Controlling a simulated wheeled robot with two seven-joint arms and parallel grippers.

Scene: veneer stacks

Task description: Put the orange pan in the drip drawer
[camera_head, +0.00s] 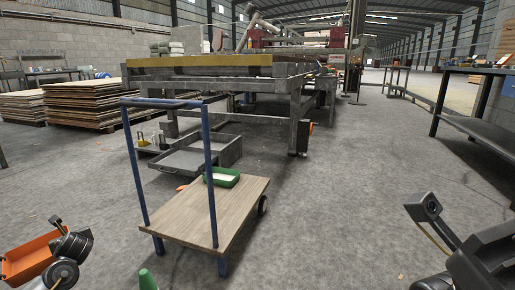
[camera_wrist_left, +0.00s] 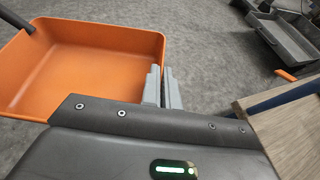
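The orange pan (camera_head: 28,257) is at the lower left of the head view, at my left gripper. In the left wrist view the orange pan (camera_wrist_left: 75,75) fills the upper left, looks empty, and its near right wall meets the grey fingers of my left gripper (camera_wrist_left: 163,88). The fingers look shut on that wall. The grey drip drawer (camera_head: 190,157) stands pulled out, low under the machine. It also shows in the left wrist view (camera_wrist_left: 287,42) at the upper right, apart from the pan. My right gripper (camera_head: 482,257) is at the lower right; its fingertips are hidden.
A green cone (camera_head: 147,279) is at the bottom. Veneer stacks (camera_head: 88,101) lie left. Floor right of the cart is clear.

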